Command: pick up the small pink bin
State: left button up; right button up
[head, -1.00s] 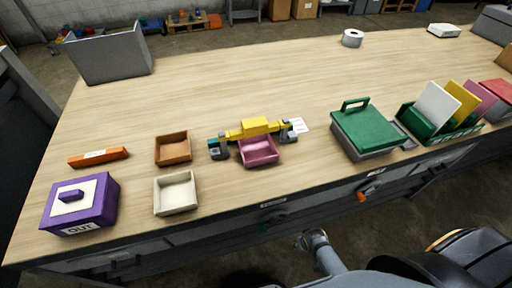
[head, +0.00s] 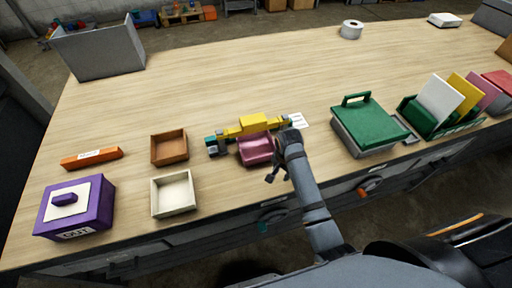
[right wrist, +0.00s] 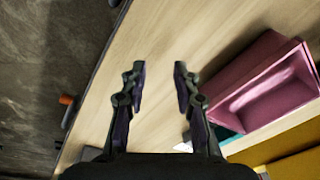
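The small pink bin (head: 256,150) sits on the bench top, open side up, in front of a yellow and teal tool-like object (head: 252,124). In the right wrist view the pink bin (right wrist: 264,84) is at the right, beside my gripper. My right gripper (head: 273,174) is at the bin's front right corner in the head view, and its arm hides part of that side. In the right wrist view the right gripper (right wrist: 157,72) is open, with nothing between its fingers but bench top beyond. My left gripper is not in view.
A brown bin (head: 169,147) and a cream bin (head: 173,194) stand to the left, near a purple box (head: 76,208). A green-lidded box (head: 368,125) stands to the right. The bench behind is mostly clear.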

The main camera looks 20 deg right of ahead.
aim_at(261, 162)
jog(key=w+a+r+m+g, duration=0.1)
jog(key=w+a+r+m, duration=0.55)
jog(key=w+r, duration=0.2)
jog(key=shift+m, duration=0.25)
jog(key=f, duration=0.2)
jog(key=d+f, duration=0.1)
jog(key=f, duration=0.2)
jog(key=shift+w+p, duration=0.2)
jog(key=shift+p, duration=0.1)
jog(key=shift+w+d+f+p, duration=0.1)
jog(key=shift+w+f+p, duration=0.05)
jog(key=shift+f, duration=0.85)
jog(key=shift+w+d+f+p, duration=0.1)
jog(key=shift+f, duration=0.85)
jog(key=shift+w+d+f+p, duration=0.1)
jog(key=shift+w+f+p, duration=0.05)
jog(key=shift+f, duration=0.85)
grip_shut()
jog(key=shift+r, duration=0.1)
